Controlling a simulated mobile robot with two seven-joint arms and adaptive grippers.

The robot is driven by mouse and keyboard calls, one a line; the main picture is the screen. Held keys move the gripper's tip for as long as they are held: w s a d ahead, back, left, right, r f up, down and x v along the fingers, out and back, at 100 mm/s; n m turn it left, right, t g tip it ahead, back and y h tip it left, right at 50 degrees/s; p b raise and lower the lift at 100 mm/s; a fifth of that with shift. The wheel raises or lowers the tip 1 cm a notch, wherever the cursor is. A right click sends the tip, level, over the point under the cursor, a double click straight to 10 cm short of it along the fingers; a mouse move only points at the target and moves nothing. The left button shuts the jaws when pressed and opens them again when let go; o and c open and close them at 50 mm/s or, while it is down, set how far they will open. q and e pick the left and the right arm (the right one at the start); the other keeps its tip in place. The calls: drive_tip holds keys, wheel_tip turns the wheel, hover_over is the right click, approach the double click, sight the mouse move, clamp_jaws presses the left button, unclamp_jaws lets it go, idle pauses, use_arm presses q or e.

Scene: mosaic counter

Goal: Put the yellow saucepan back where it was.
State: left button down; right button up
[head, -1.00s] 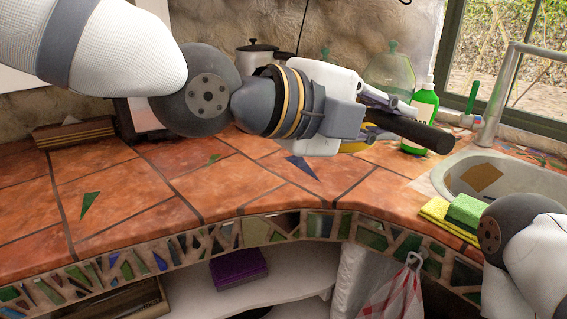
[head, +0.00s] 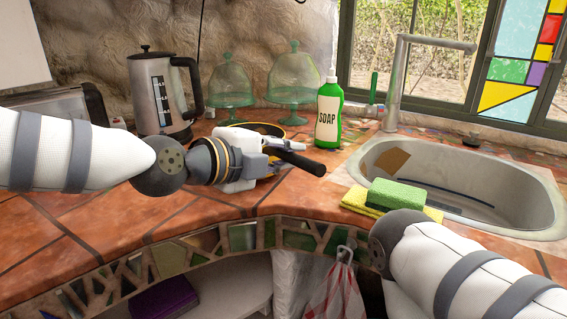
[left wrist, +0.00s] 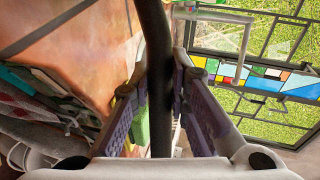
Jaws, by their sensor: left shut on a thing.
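The yellow saucepan (head: 268,128) is mostly hidden behind my left gripper in the head view; its far rim and dark inside show. Its black handle (head: 301,162) points right, toward the front of the sink. My left gripper (head: 278,156) is shut on this handle. In the left wrist view the handle (left wrist: 158,75) runs between the two fingers. I cannot tell whether the pan touches the counter. My right arm is at the lower right in the head view, but its gripper is out of view.
A kettle (head: 160,95) stands behind my left arm. Two glass domes (head: 232,90) and a green soap bottle (head: 328,115) stand behind the pan. A sink (head: 520,213) is at the right, with a sponge (head: 396,194) on a yellow cloth by its near edge. Tiles at front left are clear.

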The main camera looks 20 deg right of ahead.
use_arm(q)
drive_tip(key=shift+f, duration=0.45)
drive_tip(key=shift+f, duration=0.1)
drive_tip(key=c, duration=1.5)
unclamp_jaws()
drive_tip(key=shift+f, duration=0.2)
drive_tip(key=shift+c, duration=0.2)
